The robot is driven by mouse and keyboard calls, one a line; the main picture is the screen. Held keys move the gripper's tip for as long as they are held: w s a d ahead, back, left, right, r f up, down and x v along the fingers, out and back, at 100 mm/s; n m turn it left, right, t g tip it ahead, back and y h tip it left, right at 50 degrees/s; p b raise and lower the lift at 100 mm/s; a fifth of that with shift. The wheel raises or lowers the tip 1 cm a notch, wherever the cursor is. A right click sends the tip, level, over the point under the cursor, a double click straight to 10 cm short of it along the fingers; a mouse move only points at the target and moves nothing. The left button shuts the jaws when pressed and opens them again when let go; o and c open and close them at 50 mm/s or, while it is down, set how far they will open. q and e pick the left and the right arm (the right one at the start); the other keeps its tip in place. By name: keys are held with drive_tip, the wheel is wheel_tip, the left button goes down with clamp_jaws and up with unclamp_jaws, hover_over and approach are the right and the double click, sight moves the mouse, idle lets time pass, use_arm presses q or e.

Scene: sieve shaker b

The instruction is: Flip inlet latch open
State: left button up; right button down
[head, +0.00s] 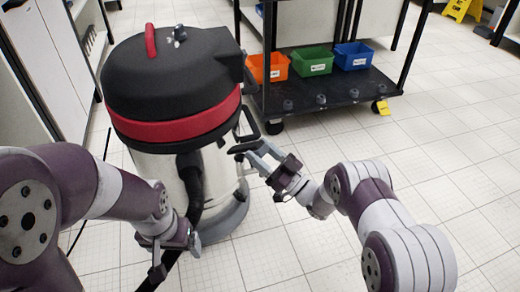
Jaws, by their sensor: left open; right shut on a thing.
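A vacuum cleaner (172,85) with a black lid, a red band and a pale metal drum stands upright on the floor. A black hose (193,190) runs down the drum's front from a black inlet. A black latch-like loop (246,122) sticks out at the drum's right side, below the red band. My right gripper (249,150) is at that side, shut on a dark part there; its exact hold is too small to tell. My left gripper (176,257) is open, low in front of the drum, close to the hose. I cannot tell whether it touches the hose.
A black wheeled cart (330,92) stands behind at the right, with orange (268,68), green (312,62) and blue (353,56) bins on its lower shelf. A yellow floor sign (460,9) is far right. Tiled floor at right is clear. Cabinets line the left.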

drive_tip(key=shift+f, duration=0.3)
drive_tip(key=c, duration=0.5)
unclamp_jaws()
drive_tip(key=shift+r, duration=0.1)
drive_tip(key=p+v, duration=0.4)
drive_tip(key=v, duration=0.8)
drive_tip(key=shift+s+d, duration=0.25)
drive_tip(key=shift+d, duration=0.05)
